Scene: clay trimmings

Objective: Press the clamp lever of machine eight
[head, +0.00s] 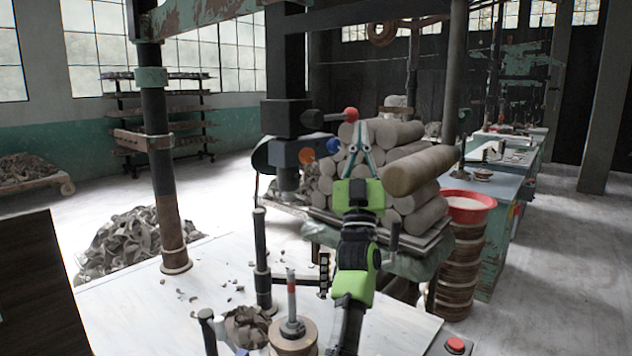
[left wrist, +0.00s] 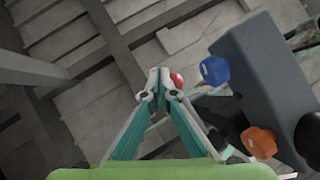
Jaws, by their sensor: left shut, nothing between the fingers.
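My left gripper (head: 359,125) is green with teal fingers and points up and away at the middle of the head view. Its fingertips (left wrist: 159,74) are shut with nothing between them. A lever with a red ball knob (head: 351,114) sticks out from a dark machine head (head: 287,118); the knob is right by my fingertips. In the left wrist view the red knob (left wrist: 177,80) shows just beside and partly behind the fingertips; I cannot tell if they touch. A blue knob (head: 333,146) and an orange knob (head: 306,156) sit lower on the machine. No machine number is readable.
Stacked clay rolls (head: 400,150) stand behind the gripper, one jutting out to the right. A red basin (head: 467,204) is farther right. A white worktable (head: 130,310) with scraps and a post (head: 160,170) is in front. Open floor lies at right.

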